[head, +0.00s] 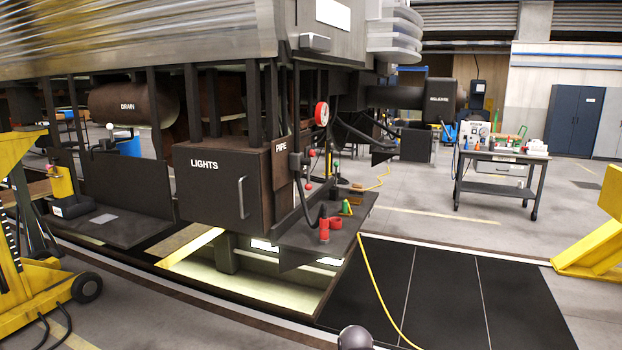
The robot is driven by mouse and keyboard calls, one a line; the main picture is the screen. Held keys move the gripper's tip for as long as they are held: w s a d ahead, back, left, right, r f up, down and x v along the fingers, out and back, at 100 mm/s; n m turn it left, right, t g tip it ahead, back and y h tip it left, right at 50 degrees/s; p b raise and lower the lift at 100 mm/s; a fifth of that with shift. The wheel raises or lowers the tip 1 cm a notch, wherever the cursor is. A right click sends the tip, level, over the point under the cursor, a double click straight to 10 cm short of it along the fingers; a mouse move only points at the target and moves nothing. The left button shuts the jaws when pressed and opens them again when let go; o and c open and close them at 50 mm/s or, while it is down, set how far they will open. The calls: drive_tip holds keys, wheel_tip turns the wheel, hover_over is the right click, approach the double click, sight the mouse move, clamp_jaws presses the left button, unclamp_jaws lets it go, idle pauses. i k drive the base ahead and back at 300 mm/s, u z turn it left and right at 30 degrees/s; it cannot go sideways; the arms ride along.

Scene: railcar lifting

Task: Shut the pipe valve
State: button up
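A brown plate marked PIPE (281,145) hangs under the railcar, at the right edge of the LIGHTS box. Just right of it is a dark vertical pipe assembly (296,165) with small red parts (309,153).
The LIGHTS box (222,187) has a handle on its front. A dark shelf (345,240) below the pipes holds red fittings and a green-yellow cone. A yellow hose (376,290) crosses the black floor plates (450,300). A cart (497,172) and yellow jacks stand apart.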

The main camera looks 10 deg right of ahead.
sight(308, 176)
drive_tip(key=u, duration=0.05)
drive_tip(key=k, duration=0.65)
drive_tip(key=z, duration=0.4)
drive_tip(key=i, duration=1.75)
drive_tip(key=u, duration=0.55)
